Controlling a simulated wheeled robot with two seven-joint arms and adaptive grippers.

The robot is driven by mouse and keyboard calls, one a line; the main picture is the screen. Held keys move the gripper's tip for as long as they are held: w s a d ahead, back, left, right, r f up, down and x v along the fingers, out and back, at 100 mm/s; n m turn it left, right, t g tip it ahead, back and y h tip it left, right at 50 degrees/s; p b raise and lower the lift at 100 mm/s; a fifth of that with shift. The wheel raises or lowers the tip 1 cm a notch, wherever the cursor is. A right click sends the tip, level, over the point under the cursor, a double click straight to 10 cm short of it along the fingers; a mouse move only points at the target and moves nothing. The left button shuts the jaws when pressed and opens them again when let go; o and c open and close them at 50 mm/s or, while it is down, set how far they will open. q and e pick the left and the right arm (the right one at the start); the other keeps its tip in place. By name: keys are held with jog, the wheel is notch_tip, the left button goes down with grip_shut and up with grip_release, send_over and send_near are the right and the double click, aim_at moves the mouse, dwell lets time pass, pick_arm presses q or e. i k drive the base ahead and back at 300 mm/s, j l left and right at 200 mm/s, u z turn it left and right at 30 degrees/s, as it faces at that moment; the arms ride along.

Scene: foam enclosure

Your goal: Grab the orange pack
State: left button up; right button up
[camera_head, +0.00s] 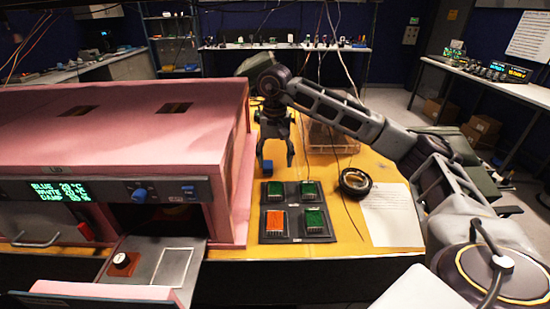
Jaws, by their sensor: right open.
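The orange pack (275,223) sits in the front-left place of a dark tray (294,210) on the yellow table. Green packs fill the tray's other places: one at the back left (275,189), one at the back right (310,189) and one at the front right (315,221). My right gripper (277,163) is open and empty, pointing down above the table behind the tray, apart from the packs. My left gripper is not in view.
A black ring (355,181) and a paper sheet (390,215) lie right of the tray. A clear box (330,135) stands behind.

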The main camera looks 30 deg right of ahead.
aim_at(274, 225)
jog(key=z, duration=1.25)
